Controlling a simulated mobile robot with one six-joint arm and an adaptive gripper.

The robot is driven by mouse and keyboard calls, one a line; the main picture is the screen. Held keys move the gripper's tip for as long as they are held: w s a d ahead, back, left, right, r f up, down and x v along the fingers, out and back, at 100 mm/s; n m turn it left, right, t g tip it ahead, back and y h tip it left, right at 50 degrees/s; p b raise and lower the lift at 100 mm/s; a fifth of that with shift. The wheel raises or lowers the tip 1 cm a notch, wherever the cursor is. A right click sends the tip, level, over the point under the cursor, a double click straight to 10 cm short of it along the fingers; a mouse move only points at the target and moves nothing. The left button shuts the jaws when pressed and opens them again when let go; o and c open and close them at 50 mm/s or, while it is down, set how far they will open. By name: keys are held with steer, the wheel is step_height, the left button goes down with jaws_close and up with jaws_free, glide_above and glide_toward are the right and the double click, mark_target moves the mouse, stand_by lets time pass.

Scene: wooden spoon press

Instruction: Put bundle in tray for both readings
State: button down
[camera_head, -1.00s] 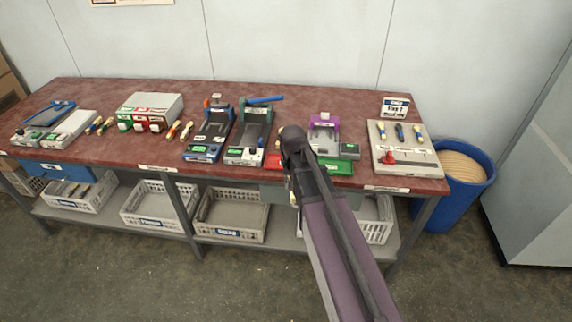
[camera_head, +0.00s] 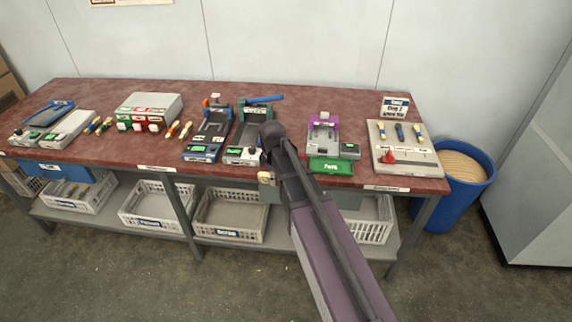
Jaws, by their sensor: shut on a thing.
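My gripper (camera_head: 267,172) is at the table's front edge, left of the green tray, with its fingers mostly hidden by my own arm. It is shut on a small pale bundle (camera_head: 264,177), of which only one end shows. The green tray (camera_head: 331,167), with a white label that seems to read "Pass", lies at the front edge below the purple device (camera_head: 323,121). The red tray beside it is hidden behind my arm.
Presses with blue (camera_head: 211,128) and green (camera_head: 253,127) frames stand left of my arm. Loose pale-and-coloured bundles (camera_head: 179,130) lie further left. A grey board (camera_head: 400,165) with several bundles is at right, by a blue bin (camera_head: 460,205). Crates (camera_head: 230,215) fill the lower shelf.

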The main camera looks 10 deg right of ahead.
steer(key=shift+w+a+n, duration=0.15)
steer(key=shift+a+n, duration=0.15)
steer(key=shift+n, duration=0.5)
steer(key=shift+w, duration=0.1)
steer(key=w+d, duration=0.2)
steer(key=w, duration=0.2)
steer(key=w+d+f+b, duration=0.1)
steer(key=w+d, duration=0.1)
steer(key=w, duration=0.2)
steer(key=w+d, duration=0.2)
steer(key=w, duration=0.3)
steer(key=shift+d+f, duration=0.25)
steer(key=shift+w+d, duration=0.25)
steer(key=shift+w, duration=0.35)
steer(key=shift+f+b, duration=1.85)
steer(key=shift+b, duration=0.15)
